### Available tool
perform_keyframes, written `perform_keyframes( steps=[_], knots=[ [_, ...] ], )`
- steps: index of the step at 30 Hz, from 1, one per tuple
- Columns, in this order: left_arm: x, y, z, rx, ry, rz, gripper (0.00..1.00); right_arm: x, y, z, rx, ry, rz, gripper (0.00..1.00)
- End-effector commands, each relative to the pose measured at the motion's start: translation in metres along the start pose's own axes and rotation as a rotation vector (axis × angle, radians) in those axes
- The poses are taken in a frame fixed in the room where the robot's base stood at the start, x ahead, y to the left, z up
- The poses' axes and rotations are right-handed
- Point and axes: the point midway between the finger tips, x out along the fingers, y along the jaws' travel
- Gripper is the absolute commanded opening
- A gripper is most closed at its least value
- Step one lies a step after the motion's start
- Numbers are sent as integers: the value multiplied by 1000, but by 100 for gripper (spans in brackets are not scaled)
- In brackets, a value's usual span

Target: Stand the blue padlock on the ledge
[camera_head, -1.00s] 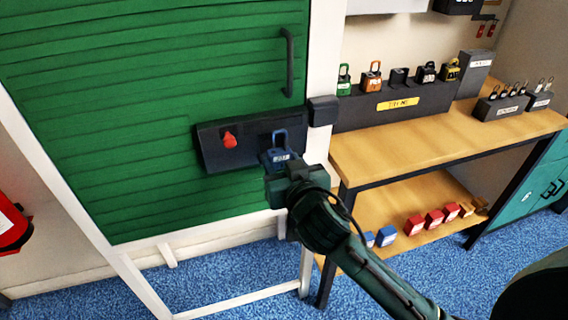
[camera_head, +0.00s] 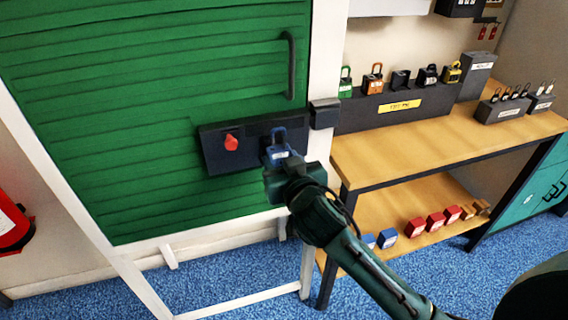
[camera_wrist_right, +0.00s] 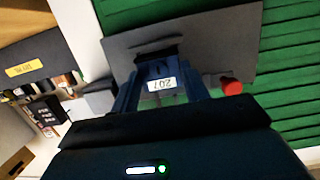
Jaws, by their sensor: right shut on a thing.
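The blue padlock (camera_head: 278,151), with a white label and its shackle up, is held upright in front of the right part of a dark ledge (camera_head: 222,161) on the green shutter. I cannot tell whether it touches the ledge. My right gripper (camera_head: 281,162) is shut on the padlock's body from the near side. In the right wrist view, the padlock's label (camera_wrist_right: 162,84) shows between the fingers, with the dark ledge (camera_wrist_right: 215,50) behind. My left gripper is not in view.
A red knob (camera_head: 231,142) sits on the ledge left of the padlock. A dark box (camera_head: 324,114) is on the white post to the right. A wooden bench (camera_head: 440,135) holds several padlocks on a dark stand (camera_head: 365,117). A shuttered green panel (camera_head: 140,100) rises behind.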

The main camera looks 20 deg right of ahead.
Motion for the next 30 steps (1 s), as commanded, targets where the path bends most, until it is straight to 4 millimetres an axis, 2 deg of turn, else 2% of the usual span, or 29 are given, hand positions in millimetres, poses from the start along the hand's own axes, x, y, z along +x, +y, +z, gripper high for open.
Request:
perform_keyframes(
  steps=[30],
  knots=[
    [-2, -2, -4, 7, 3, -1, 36, 12, 0, -4, 1, 4, 0, 25]
  ],
)
